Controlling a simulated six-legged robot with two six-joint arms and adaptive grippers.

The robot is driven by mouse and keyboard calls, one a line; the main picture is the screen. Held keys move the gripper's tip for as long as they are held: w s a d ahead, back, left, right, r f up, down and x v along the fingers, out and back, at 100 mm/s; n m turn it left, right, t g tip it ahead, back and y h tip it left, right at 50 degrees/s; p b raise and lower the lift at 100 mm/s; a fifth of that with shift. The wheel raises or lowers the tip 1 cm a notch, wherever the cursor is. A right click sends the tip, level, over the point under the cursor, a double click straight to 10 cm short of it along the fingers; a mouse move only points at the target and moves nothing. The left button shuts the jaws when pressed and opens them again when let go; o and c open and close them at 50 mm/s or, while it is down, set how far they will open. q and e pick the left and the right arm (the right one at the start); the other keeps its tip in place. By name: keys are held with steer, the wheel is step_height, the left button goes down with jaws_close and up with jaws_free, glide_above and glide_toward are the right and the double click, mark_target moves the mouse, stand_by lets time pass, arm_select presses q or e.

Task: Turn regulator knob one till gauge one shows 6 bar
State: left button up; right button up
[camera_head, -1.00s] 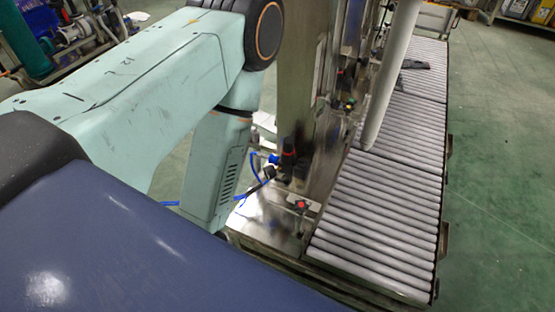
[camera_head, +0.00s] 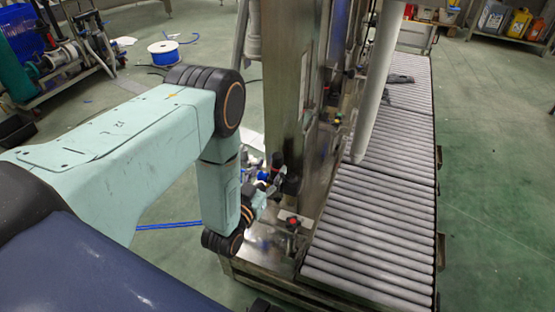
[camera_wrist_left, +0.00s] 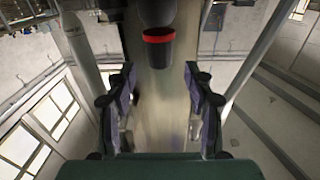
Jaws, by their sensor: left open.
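In the left wrist view, a black knob with a red ring (camera_wrist_left: 158,37) shows at the top centre, ahead of the fingers, in front of a blurred metal column. My left gripper (camera_wrist_left: 160,80) is open and empty, its two fingers apart on either side of the knob's line and short of it. In the head view, the dark knob (camera_head: 278,160) is on the column, and my left wrist is close beside it, partly covering the area. I cannot make out a gauge or its reading in either view. My right gripper is not in view.
A steel column (camera_head: 290,95) rises from a metal base, with a red-topped button (camera_head: 293,222) on it. A roller conveyor (camera_head: 375,225) runs along its right side. Blue hose (camera_head: 168,226) lies on the floor. A blue cable spool (camera_head: 164,53) stands farther back.

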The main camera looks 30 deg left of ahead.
mark_target(275, 162)
arm_select(q)
steer(key=w+b, duration=0.1)
steer(key=w, duration=0.3)
steer(key=shift+w+f, duration=0.1)
steer(key=shift+f, duration=0.05)
steer(key=shift+w, duration=0.7)
steer(key=shift+c, duration=0.3)
jaws_close()
